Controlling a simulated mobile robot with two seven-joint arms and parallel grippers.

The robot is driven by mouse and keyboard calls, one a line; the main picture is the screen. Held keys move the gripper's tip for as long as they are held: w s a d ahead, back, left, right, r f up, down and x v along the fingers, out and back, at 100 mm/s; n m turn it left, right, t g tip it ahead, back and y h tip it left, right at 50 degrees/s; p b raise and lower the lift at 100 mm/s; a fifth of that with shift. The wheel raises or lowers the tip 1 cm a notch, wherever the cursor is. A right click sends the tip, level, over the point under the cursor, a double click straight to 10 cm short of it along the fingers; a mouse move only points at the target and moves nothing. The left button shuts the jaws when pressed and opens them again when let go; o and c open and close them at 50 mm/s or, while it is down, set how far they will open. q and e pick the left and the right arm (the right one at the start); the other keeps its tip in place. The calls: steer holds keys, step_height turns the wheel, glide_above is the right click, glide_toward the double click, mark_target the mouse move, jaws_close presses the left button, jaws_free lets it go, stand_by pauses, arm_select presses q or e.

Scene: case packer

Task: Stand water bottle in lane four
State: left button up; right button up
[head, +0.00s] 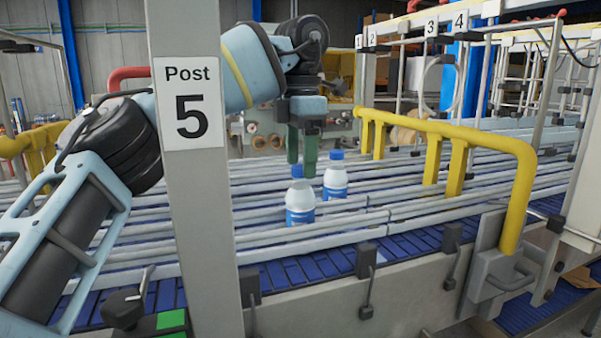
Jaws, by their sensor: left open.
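Two white water bottles with blue caps and blue labels stand upright between the conveyor rails in the head view. The nearer bottle (299,203) is just below my left gripper (302,170), whose green fingers point down and partly overlap its cap. The other bottle (335,177) stands a little behind and to the right, apart from the first. My left gripper is open; whether its fingers touch the nearer bottle's cap cannot be told. Lane number signs 1, 2, 3 and 4 (460,21) hang at the upper right. My right gripper is not in view.
A grey post marked Post 5 (193,105) stands in front of my left arm. A yellow guard rail (450,130) crosses the right side of the conveyor. Metal guide rails (400,210) divide the blue belt (300,271) into lanes. The rails right of the bottles look clear.

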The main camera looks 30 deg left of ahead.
arm_select(q)
steer(key=shift+r, duration=1.65)
stand_by(1.0)
